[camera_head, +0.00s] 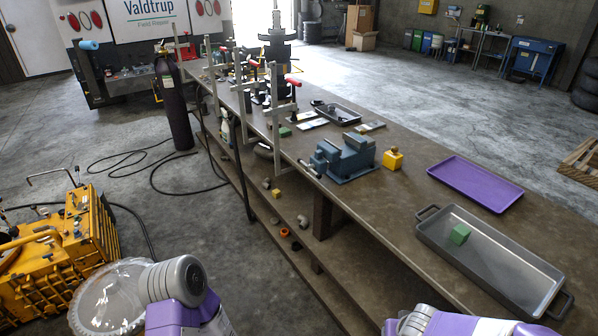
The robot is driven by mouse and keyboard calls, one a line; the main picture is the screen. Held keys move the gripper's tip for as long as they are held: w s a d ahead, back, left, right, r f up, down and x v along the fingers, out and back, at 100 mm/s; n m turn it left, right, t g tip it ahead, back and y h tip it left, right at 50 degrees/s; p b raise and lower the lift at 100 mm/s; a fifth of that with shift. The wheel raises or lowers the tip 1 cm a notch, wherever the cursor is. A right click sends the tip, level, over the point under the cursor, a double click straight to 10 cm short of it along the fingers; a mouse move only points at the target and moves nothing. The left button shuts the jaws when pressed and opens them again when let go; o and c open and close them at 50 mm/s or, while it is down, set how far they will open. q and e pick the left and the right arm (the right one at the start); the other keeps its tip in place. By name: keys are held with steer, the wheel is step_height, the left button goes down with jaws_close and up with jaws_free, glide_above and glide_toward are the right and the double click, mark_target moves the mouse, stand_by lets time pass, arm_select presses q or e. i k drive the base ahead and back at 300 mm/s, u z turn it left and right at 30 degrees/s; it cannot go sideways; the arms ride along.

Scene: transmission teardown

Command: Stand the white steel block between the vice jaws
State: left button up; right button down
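The blue vice (345,157) stands on the long brown workbench, near its left edge. The space between its jaws is too small in this view to tell what is in it. I cannot make out a white steel block anywhere in this view. Neither gripper shows in this view.
A purple tray (475,183) and a grey handled tray (435,241) holding a green block (459,234) lie further right. Clamps and a dark tray (338,113) are beyond the vice. Bare bench lies before the grey tray.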

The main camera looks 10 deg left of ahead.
mark_target(351, 154)
steer(key=z, duration=0.8)
steer(key=k, duration=0.1)
steer(key=u, duration=1.95)
steer(key=i, duration=1.15)
steer(key=z, duration=0.4)
